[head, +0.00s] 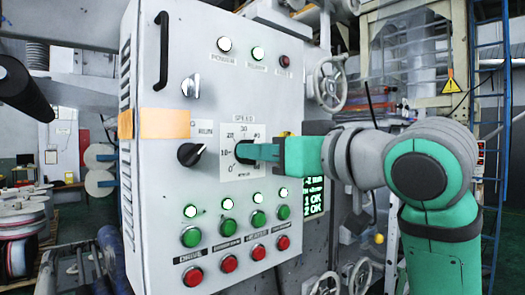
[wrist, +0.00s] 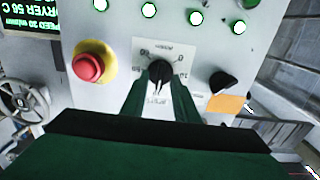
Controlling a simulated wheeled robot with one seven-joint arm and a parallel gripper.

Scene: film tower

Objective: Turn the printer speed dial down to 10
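The black speed dial (head: 243,152) sits on a white scale plate on the grey control panel. In the wrist view the dial (wrist: 160,72) appears upside down, with its white pointer mark toward the top of the scale, near 30. My gripper (head: 250,152) reaches in from the right and covers part of the dial and scale in the head view. In the wrist view my green gripper's fingers (wrist: 160,80) stand on both sides of the dial. I cannot tell whether they press on it. A display (wrist: 40,14) shows a speed line that seems to read 30.
A second black knob (head: 190,153) is left of the dial, with an orange label (head: 165,123) above it. Green buttons (head: 226,228) and red buttons (head: 229,264) lie below. A red emergency button (wrist: 88,67) on a yellow base is beside my fingers.

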